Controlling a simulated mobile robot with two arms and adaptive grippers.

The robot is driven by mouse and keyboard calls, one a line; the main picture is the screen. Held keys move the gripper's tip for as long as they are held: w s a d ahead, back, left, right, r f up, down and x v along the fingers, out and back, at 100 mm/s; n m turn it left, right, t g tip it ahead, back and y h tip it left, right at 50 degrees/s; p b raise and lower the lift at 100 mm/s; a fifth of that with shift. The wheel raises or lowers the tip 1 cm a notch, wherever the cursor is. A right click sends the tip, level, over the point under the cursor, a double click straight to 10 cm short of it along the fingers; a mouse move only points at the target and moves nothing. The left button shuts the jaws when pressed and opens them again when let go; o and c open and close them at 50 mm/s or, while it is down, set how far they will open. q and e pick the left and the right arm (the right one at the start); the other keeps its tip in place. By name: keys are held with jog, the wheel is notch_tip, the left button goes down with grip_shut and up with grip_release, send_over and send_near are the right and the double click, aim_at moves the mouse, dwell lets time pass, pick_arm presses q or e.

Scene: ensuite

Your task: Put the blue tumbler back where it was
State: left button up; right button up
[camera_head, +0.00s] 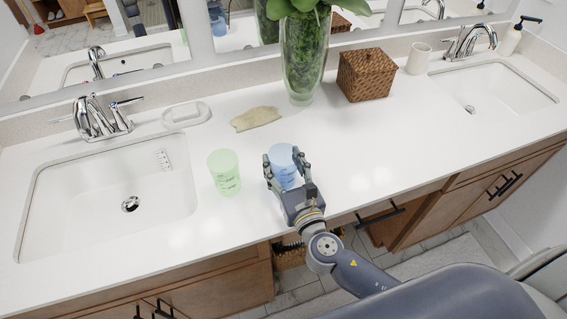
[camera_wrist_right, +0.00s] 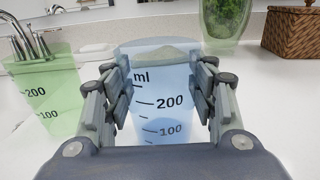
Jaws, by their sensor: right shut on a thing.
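The blue tumbler (camera_head: 283,160) stands upright at the front middle of the white counter, with measuring marks facing my wrist camera. My right gripper (camera_head: 287,172) is shut on it from the front, with a finger on each side. In the right wrist view the tumbler (camera_wrist_right: 160,100) fills the space between the fingers of the gripper (camera_wrist_right: 160,108). I cannot tell whether its base touches the counter. My left gripper does not show in either view.
A green tumbler (camera_head: 224,172) stands just left of the blue one. A beige flat piece (camera_head: 255,118) lies behind. A glass vase (camera_head: 304,60) and a wicker box (camera_head: 366,74) stand farther back. Sinks (camera_head: 110,185) lie on both sides. Counter right of the gripper is clear.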

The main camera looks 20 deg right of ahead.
jog(key=shift+f, duration=0.2)
jog(key=o, duration=1.2)
jog(key=shift+c, duration=0.2)
jog(key=shift+r, duration=0.15)
jog(key=s+b, duration=0.2)
jog(key=s, duration=0.8)
jog(key=shift+s+d+b, duration=0.1)
jog(key=shift+d+b, duration=0.05)
jog(key=shift+b, duration=0.25)
jog(key=shift+s+r, duration=0.1)
jog(key=shift+s, duration=0.85)
